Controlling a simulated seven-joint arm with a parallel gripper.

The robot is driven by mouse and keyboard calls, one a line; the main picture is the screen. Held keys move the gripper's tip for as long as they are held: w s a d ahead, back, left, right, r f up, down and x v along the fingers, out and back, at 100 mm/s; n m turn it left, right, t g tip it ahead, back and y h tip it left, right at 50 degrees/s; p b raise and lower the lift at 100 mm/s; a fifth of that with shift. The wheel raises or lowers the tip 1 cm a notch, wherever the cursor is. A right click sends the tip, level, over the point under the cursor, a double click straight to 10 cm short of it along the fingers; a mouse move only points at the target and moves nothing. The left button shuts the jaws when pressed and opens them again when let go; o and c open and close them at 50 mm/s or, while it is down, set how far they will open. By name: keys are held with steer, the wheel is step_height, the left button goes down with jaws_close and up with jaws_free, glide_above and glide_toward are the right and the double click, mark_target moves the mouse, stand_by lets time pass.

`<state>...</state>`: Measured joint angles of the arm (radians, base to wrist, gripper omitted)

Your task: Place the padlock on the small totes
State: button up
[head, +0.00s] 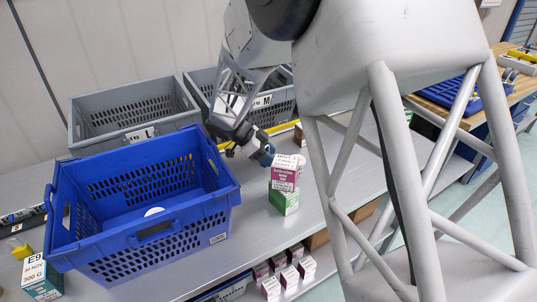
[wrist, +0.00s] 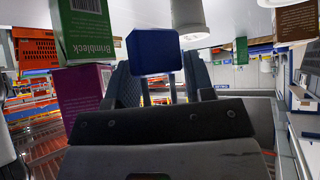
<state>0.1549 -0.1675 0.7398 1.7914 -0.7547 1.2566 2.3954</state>
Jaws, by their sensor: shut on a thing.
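My gripper (head: 255,149) is shut on the blue padlock (head: 265,158) and holds it above the grey table, close to the stacked boxes. In the wrist view the padlock's blue body (wrist: 155,52) sticks out past the gripper fingers (wrist: 158,88), with its grey shackle between them. A large blue tote (head: 222,212) stands at the front left with a small white thing inside. A grey tote (head: 98,143) stands behind it, and a second grey tote (head: 196,78) marked M is partly hidden by my arm. Which totes count as small is unclear.
A pink and white box (head: 284,173) sits on a green box (head: 284,202) just right of the padlock. A box marked E9 (head: 40,278) stands at the lower left. More small boxes (head: 289,277) are on a lower level. Bare table lies right of the blue tote.

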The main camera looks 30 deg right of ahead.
steer(key=shift+f, duration=3.25)
steer(key=shift+f, duration=0.6)
steer(key=o, duration=1.1)
steer(key=shift+r, duration=0.2)
steer(key=shift+r, duration=0.9)
step_height(320, 180, up, 6)
steer(key=shift+f, duration=0.1)
steer(key=shift+w+d+r+n+t+y, duration=0.15)
steer(key=shift+w+d+r+n+t, duration=1.35)
steer(key=shift+d, duration=2.9)
steer(key=shift+w+d+r+n+t+y, duration=0.1)
steer(key=shift+w+d+r+n+t, duration=0.3)
steer(key=shift+w+d+n+t, duration=2.4)
steer(key=shift+w+d+r+n+t+y, duration=0.25)
steer(key=shift+d+r+n+t, duration=0.75)
steer(key=shift+d+n, duration=3.35)
